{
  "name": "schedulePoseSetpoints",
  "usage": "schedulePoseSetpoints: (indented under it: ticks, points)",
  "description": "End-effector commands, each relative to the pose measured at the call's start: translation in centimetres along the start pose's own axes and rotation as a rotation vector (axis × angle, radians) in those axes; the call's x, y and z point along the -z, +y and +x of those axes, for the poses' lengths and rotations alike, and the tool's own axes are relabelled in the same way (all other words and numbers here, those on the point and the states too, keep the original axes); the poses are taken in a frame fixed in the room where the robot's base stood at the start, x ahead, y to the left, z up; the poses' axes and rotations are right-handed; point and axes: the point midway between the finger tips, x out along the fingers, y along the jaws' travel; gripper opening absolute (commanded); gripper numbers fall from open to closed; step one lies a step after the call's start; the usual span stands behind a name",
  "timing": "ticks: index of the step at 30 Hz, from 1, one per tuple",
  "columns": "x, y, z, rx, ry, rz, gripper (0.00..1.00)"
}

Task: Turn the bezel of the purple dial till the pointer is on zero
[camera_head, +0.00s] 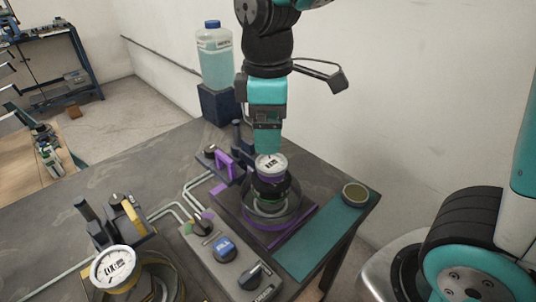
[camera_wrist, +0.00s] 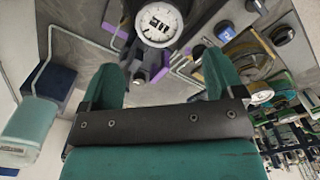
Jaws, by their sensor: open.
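The purple dial (camera_head: 271,162) has a white face with dark markings and stands on a dark post in the purple-trimmed station. It also shows in the wrist view (camera_wrist: 158,22), at the top, beyond and between my fingertips. My gripper (camera_head: 267,149) hangs just above and behind the dial in the head view. In the wrist view my gripper (camera_wrist: 163,65) is open, its two green fingers well apart with nothing between them. I cannot tell whether a finger touches the bezel. The face is too small to read where the pointer is.
A second white dial (camera_head: 114,266) stands in a yellow-trimmed station at front left. A control box with knobs (camera_head: 224,247) lies between the stations. A purple handle (camera_head: 224,163) is left of the purple dial. A round tin (camera_head: 355,194) sits near the table's right edge.

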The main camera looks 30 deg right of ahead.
Motion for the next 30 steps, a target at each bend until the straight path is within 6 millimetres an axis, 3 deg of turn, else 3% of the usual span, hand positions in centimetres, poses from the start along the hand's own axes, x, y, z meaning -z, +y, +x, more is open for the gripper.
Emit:
schedulePoseSetpoints:
  ticks: [3, 9, 22, 23, 29, 30]
  points:
    - [-0.1, -0.1, 2.7, 0.004, -0.004, 0.000, 0.87]
    - [0.0, 0.0, 5.7, 0.002, -0.002, 0.000, 0.87]
    - [0.0, 0.0, 6.8, 0.000, 0.001, 0.001, 0.87]
    - [0.0, 0.0, 6.8, 0.000, 0.001, 0.001, 0.85]
    - [0.0, 0.0, 6.8, 0.000, 0.001, 0.001, 0.39]
    - [0.0, 0.0, 6.8, 0.000, 0.001, 0.001, 0.38]
